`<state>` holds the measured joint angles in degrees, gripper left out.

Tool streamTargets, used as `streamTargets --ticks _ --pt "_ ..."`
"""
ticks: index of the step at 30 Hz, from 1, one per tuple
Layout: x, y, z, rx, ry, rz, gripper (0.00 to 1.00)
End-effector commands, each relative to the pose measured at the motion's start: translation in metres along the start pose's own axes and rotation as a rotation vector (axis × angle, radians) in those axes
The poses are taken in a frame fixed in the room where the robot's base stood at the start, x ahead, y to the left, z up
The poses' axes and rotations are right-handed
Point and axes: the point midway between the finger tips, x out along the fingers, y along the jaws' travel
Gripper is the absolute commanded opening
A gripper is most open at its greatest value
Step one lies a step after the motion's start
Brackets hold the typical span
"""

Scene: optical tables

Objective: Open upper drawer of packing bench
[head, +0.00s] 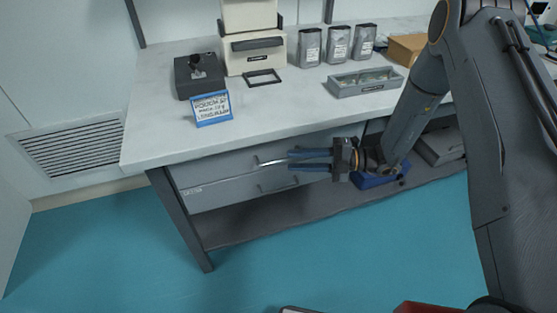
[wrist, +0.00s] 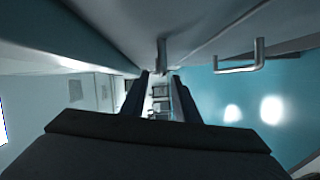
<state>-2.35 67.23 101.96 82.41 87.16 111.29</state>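The packing bench (head: 150,150) has two grey drawers under its left part. The upper drawer (head: 215,167) looks shut, its front roughly flush with the lower drawer (head: 225,191). The upper drawer's bar handle (head: 266,162) shows just left of my gripper (head: 290,160) in the head view. My gripper's two blue-grey fingers are apart and point left along the drawer front. In the wrist view the upper handle (wrist: 161,53) appears at or just beyond the gap between the fingertips (wrist: 160,75). I cannot tell if they touch it.
The lower drawer's handle (head: 278,187) sits below my fingers and shows at right in the wrist view (wrist: 240,62). On the bench top stand a sign (head: 212,108), a black device (head: 198,75), several grey pouches and a grey tray (head: 365,82).

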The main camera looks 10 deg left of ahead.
Motion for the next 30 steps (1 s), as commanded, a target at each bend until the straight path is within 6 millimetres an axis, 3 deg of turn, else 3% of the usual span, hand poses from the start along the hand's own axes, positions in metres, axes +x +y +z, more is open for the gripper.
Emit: streamTargets --ticks 10,22,23,27,30 --pt "0.05 0.0 -0.001 -0.002 0.003 -0.003 0.28" --pt "0.059 0.0 -0.001 -0.003 0.001 -0.003 0.28" --pt "0.059 -0.001 -0.001 -0.003 0.001 -0.003 0.26" --pt "0.059 0.0 -0.001 -0.003 0.002 -0.003 0.03" --pt "0.059 0.0 -0.001 -0.003 0.002 -0.003 0.0"
